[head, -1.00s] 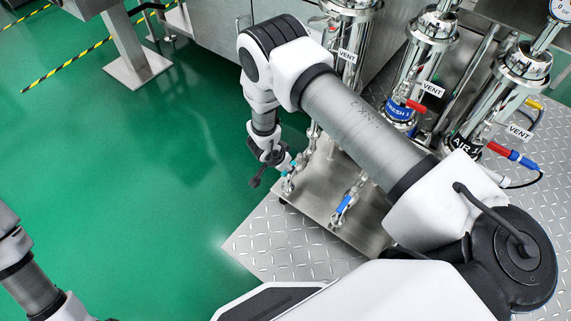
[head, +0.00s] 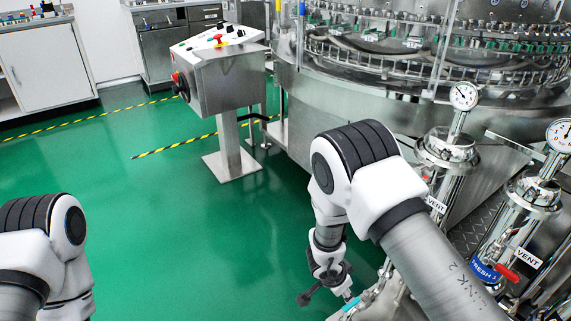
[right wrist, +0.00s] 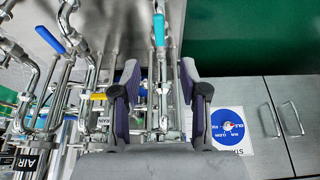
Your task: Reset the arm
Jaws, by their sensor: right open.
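My right arm (head: 425,245) reaches in from the lower right of the head view, bent at a white joint. Its gripper (head: 326,284) hangs down beside the pipework at the bottom centre. In the right wrist view the right gripper (right wrist: 160,82) has its two fingers apart, one on each side of a teal-handled valve (right wrist: 159,30). I cannot tell whether they touch it. My left arm (head: 45,250) shows at the lower left of the head view; its gripper is out of frame.
A control box (head: 218,80) with knobs stands on a post left of the large round washer (head: 370,95). Steel filter housings with gauges (head: 463,96) stand at the right. A blue-handled valve (right wrist: 53,34) is close left in the wrist view. Green floor (head: 190,235) is open between my arms.

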